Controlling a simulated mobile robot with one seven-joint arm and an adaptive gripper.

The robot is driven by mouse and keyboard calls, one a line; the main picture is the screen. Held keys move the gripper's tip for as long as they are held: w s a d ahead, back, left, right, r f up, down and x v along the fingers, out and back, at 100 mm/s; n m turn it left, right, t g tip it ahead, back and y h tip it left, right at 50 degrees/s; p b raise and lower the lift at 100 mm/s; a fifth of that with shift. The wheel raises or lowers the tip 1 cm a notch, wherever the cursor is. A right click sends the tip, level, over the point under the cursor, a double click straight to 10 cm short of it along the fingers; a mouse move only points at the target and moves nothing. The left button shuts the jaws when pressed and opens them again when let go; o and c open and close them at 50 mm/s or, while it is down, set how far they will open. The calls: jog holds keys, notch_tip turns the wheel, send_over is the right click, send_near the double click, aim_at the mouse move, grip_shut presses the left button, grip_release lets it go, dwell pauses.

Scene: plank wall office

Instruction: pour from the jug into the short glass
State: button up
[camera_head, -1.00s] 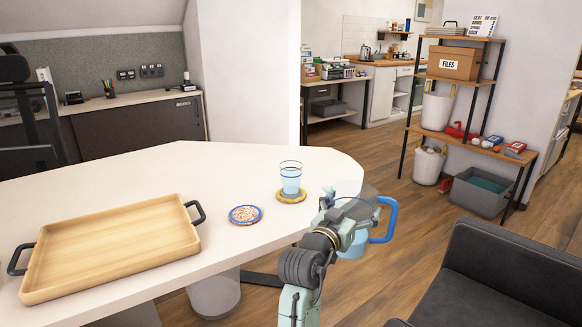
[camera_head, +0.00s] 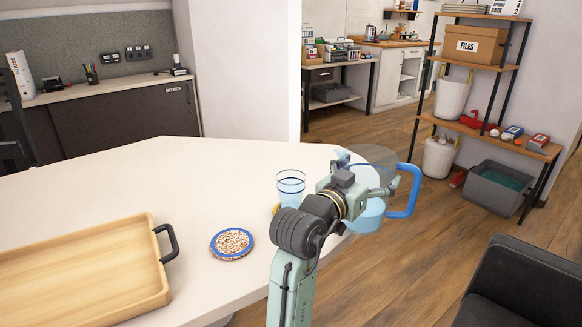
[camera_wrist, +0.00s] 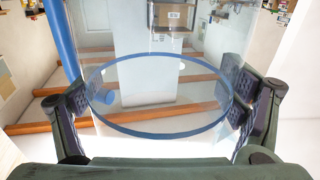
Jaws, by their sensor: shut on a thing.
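The jug (camera_head: 371,217) is clear with a blue handle (camera_head: 407,190) and light-blue liquid in it. My gripper (camera_head: 372,190) is shut on the jug and holds it at the table's right edge, hiding part of it. In the wrist view the jug (camera_wrist: 160,128) fills the middle, with a gripper pad on each side of it. The jug looks about upright. The short glass (camera_head: 290,187) stands on the table, just left of the jug and my gripper, with light-blue liquid in it. Its lower part is partly hidden by my arm.
A blue-rimmed patterned coaster (camera_head: 231,243) lies left of my arm. A yellowish coaster (camera_head: 276,209) shows by the glass's base. A wooden tray (camera_head: 75,275) with dark handles lies at the table's left. The white table (camera_head: 150,180) is clear behind them. A dark armchair (camera_head: 520,285) stands at right.

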jog(key=shift+w+r, duration=0.15)
jog(key=shift+w, duration=0.35)
jog(key=shift+s+a, duration=0.1)
